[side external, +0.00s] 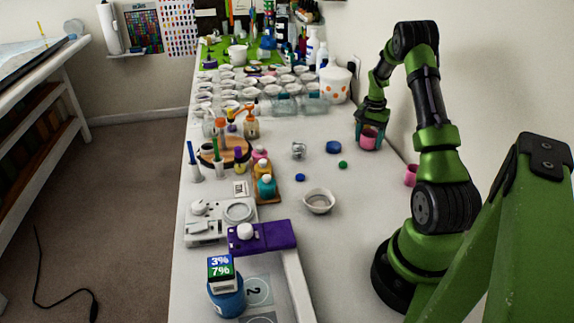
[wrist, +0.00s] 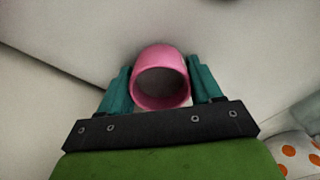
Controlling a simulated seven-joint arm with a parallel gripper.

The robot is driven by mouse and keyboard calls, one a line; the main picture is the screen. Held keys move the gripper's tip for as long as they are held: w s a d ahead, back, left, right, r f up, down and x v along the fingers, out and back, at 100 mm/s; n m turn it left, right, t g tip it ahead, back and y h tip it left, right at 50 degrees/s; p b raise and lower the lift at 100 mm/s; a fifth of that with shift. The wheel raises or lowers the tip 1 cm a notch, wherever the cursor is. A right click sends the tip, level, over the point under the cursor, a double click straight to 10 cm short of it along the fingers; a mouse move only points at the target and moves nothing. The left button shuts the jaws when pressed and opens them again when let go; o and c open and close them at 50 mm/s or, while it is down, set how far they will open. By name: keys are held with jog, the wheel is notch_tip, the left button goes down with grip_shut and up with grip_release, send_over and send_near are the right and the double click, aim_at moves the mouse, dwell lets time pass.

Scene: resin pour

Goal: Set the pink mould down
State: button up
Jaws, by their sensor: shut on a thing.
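The pink mould (side external: 369,141) is a small round cup near the wall side of the white table. It also shows in the wrist view (wrist: 161,62) with its round opening facing the camera. My gripper (side external: 369,130) has its teal fingers on both sides of the mould and is shut on it. In the wrist view the fingers (wrist: 160,85) sit left and right of the mould. Whether the mould's base touches the table I cannot tell.
A blue lid (side external: 333,147) and a green lid (side external: 343,165) lie left of the mould. A white bowl (side external: 319,201) stands nearer the camera. Several clear cups (side external: 262,92) and an orange-dotted white pot (side external: 335,85) stand farther back. The table around the mould is mostly bare.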

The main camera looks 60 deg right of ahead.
jog(key=shift+f, duration=0.1)
jog(key=o, duration=1.1)
jog(key=shift+c, duration=0.2)
